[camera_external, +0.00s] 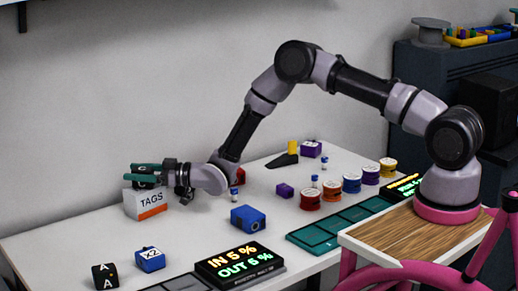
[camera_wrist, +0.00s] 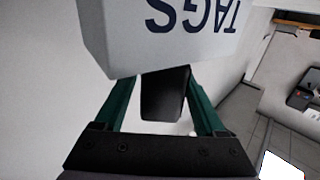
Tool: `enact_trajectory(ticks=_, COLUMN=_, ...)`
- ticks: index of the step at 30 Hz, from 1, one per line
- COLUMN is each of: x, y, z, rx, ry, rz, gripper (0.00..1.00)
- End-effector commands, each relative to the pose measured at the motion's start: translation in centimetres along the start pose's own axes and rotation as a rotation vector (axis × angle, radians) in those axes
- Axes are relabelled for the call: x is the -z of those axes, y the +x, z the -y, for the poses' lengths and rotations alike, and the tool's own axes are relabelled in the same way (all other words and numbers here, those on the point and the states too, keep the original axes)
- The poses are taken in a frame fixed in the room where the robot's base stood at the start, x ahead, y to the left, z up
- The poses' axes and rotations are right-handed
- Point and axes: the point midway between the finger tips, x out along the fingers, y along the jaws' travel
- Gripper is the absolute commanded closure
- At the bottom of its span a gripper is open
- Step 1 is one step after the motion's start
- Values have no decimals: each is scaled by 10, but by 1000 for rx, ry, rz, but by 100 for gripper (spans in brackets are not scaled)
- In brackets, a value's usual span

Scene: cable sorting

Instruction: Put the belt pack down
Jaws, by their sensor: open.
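A dark block, which looks like the belt pack (camera_wrist: 166,98), is between the two green fingers of my gripper (camera_wrist: 163,105) in the wrist view. The fingers stand apart with a gap on each side of it. In the external view my gripper (camera_external: 144,174) is low at the left, pointing left, at the top of the white TAGS box (camera_external: 146,203). The dark block shows only partly there between the fingers. In the wrist view the TAGS box (camera_wrist: 160,40) covers the block's far end and the fingertips. I cannot tell what the block rests on.
A black cube (camera_external: 105,276) and a blue cube (camera_external: 150,260) stand at the front left. A blue box (camera_external: 248,219), several spools (camera_external: 331,191) and teal trays (camera_external: 335,231) are further right. A lit display (camera_external: 240,262) sits at the front edge. White table is clear around the TAGS box.

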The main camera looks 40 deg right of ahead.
Motion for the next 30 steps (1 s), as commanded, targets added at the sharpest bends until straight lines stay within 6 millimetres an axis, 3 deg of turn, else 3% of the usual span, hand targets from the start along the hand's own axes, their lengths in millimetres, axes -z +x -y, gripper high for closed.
enact_trajectory(ticks=9, x=0, y=-69, z=-1, rx=-2, ry=3, rz=2, gripper=28)
enact_trajectory(ticks=15, x=0, y=-98, z=-1, rx=-1, ry=1, rz=1, gripper=28)
enact_trajectory(ticks=25, x=5, y=-106, z=-2, rx=-3, ry=-2, rz=5, gripper=28)
enact_trajectory(ticks=30, x=45, y=-108, z=-29, rx=-44, ry=-17, rz=79, gripper=28)
